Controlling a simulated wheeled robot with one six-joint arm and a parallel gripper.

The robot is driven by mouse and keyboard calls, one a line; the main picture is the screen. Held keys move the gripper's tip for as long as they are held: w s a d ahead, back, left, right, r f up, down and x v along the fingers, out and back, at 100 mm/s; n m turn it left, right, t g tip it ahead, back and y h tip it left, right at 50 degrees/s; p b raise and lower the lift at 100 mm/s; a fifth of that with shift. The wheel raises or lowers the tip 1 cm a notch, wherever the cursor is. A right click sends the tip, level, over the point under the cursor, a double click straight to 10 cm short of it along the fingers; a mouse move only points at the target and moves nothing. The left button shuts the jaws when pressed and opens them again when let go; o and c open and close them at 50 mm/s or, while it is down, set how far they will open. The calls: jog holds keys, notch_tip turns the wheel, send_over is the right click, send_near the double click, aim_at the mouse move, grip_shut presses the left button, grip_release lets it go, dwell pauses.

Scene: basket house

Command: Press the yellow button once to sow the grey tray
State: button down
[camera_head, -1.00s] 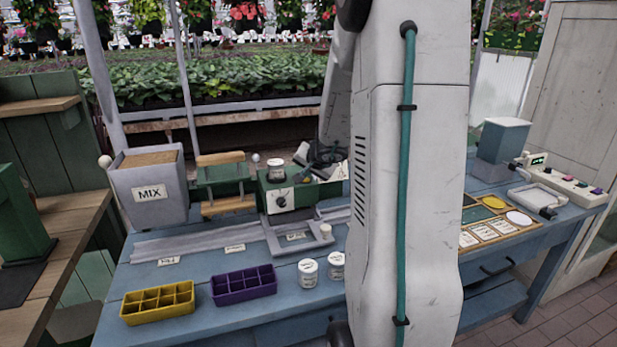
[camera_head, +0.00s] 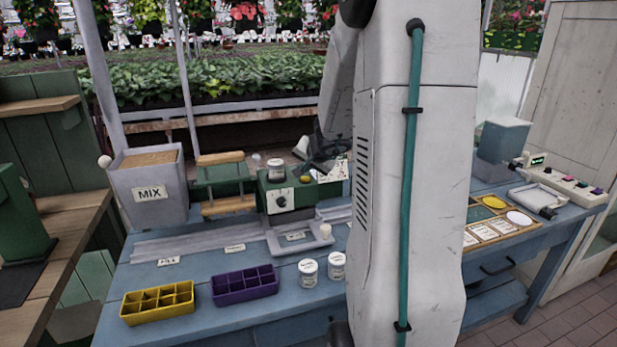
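The grey tray (camera_head: 274,247) sits on the rail in front of a green machine (camera_head: 275,204), with a small pale cup at its right end. The green machine has a dial on its front and a labelled jar on top. My gripper (camera_head: 318,165) is small and dark, over the right part of the machine's top, partly hidden by my own arm. I cannot tell whether its fingers are apart or whether it touches the machine. A small yellowish spot shows under it, too small to confirm as the yellow button.
A yellow tray (camera_head: 158,312) and a purple tray (camera_head: 245,293) lie at the bench front beside two white jars (camera_head: 308,273). A MIX bin (camera_head: 149,205) stands left. A panel with coloured buttons (camera_head: 565,182) is at right. My arm hides the bench middle.

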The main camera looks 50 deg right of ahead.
aim_at(306, 179)
jog(key=shift+r, duration=2.5)
